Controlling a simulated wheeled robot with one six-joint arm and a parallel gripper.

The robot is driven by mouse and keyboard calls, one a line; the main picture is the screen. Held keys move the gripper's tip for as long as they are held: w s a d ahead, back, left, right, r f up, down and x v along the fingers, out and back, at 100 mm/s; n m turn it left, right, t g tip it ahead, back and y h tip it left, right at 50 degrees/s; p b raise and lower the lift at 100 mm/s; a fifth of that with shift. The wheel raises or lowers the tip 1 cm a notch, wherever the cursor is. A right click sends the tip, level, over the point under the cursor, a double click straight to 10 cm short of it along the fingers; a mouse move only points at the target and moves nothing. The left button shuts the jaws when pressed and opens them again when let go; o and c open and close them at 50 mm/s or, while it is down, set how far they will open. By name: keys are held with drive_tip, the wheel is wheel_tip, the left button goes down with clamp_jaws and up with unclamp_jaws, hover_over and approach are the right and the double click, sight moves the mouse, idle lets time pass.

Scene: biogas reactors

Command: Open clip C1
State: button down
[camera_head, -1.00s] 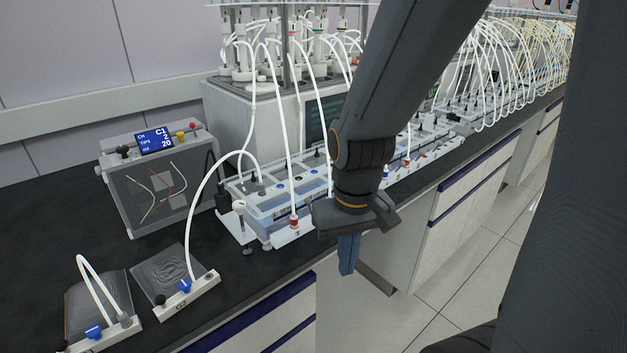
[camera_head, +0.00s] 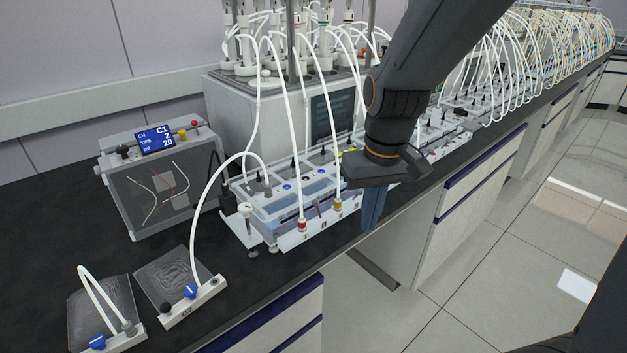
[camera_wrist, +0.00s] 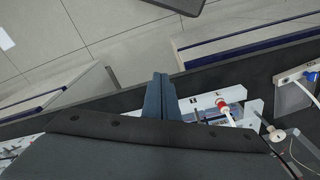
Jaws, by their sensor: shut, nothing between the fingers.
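My gripper (camera_head: 372,208) is shut and empty, pointing down by the front edge of the tube rack (camera_head: 268,228). In the wrist view its blue-grey fingers (camera_wrist: 159,90) are together beside the rack's white front strip (camera_wrist: 203,104). A red-ended tube (camera_head: 302,224) and a yellow-ended tube (camera_head: 337,204) stand in this strip, left of my gripper. The display box (camera_head: 155,139) reads C1, 2, 20. Blue clip-like parts (camera_head: 190,291) and (camera_head: 97,342) sit on white holders at the front left. I cannot tell which part is clip C1; my gripper and arm hide part of the rack.
A grey reactor unit (camera_head: 255,115) with many white tubes stands behind the rack. Two flat clear bags (camera_head: 165,275) and (camera_head: 95,305) lie on the dark bench. More racks with tubes run along the bench to the right. The floor aisle (camera_head: 470,280) is free.

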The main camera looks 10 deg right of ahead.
drive_tip(key=w+a+r+n+p, duration=0.1)
drive_tip(key=w+a+r+n, duration=0.1)
drive_tip(key=w+a+r, duration=0.3)
drive_tip(key=w+a+r+n+y, duration=0.1)
drive_tip(key=w+a+r, duration=0.3)
drive_tip(key=r, duration=0.5)
drive_tip(key=shift+w+a+r+n+t+p, duration=0.3)
drive_tip(key=shift+w+a+n+t+p, duration=0.15)
drive_tip(key=shift+a, duration=0.55)
drive_tip(key=p, duration=0.2)
hover_over(310, 197)
drive_tip(key=w+a, duration=0.1)
drive_tip(key=w, duration=0.2)
wheel_tip(310, 197, down, 10)
drive_tip(key=shift+s+a+r, duration=0.1)
drive_tip(key=shift+s+a, duration=0.05)
drive_tip(key=shift+s+d+f+p, duration=0.2)
drive_tip(key=shift+s+d+f, duration=0.1)
drive_tip(key=shift+s, duration=0.2)
drive_tip(key=shift+s+d+f+p, duration=0.15)
drive_tip(key=shift+s+d+p, duration=0.1)
drive_tip(key=shift+s, duration=0.25)
drive_tip(key=shift+s+d+f, duration=0.3)
drive_tip(key=shift+s+f, duration=0.1)
drive_tip(key=shift+s, duration=0.2)
